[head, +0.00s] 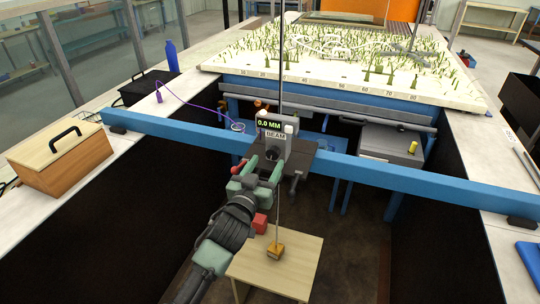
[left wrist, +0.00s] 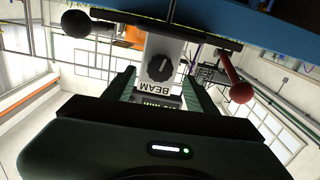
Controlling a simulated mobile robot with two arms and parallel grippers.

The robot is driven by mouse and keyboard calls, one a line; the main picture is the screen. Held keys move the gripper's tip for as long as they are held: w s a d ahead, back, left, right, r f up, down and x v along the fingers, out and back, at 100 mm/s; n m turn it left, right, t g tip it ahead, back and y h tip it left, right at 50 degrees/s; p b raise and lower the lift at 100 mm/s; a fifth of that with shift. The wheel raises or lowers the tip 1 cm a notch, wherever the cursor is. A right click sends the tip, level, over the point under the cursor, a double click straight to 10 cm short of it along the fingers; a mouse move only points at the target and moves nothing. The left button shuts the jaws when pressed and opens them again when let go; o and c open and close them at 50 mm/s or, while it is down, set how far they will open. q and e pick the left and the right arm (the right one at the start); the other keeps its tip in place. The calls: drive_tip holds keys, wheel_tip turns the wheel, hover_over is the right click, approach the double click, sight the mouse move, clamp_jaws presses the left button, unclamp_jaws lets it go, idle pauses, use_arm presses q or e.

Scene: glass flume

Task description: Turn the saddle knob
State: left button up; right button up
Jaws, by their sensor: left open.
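The saddle (head: 276,128) sits on the blue beam (head: 370,175) with a lit display reading 0.0 MM and a BEAM label. Its dark round saddle knob (left wrist: 160,68) shows a pointer mark in the left wrist view; in the head view the knob (head: 271,153) is partly behind my gripper. My left gripper (head: 262,172) is open just in front of the saddle. In the left wrist view its green fingers (left wrist: 160,80) appear on either side of the knob; I cannot tell whether they touch it. My right gripper is not in view.
A red-ended lever (left wrist: 238,92) and a black ball handle (left wrist: 76,22) stick out beside the saddle. A wooden stool (head: 300,262) stands below, with a small wooden block (head: 275,251) at a thin rod's end. A wooden case (head: 70,160) is at left.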

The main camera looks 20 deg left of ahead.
sight(272, 155)
use_arm(q)
drive_tip(key=shift+w+d+p, duration=0.1)
drive_tip(key=shift+w+p, duration=0.2)
drive_tip(key=shift+w, duration=1.55)
clamp_jaws()
drive_tip(key=shift+n, duration=0.3)
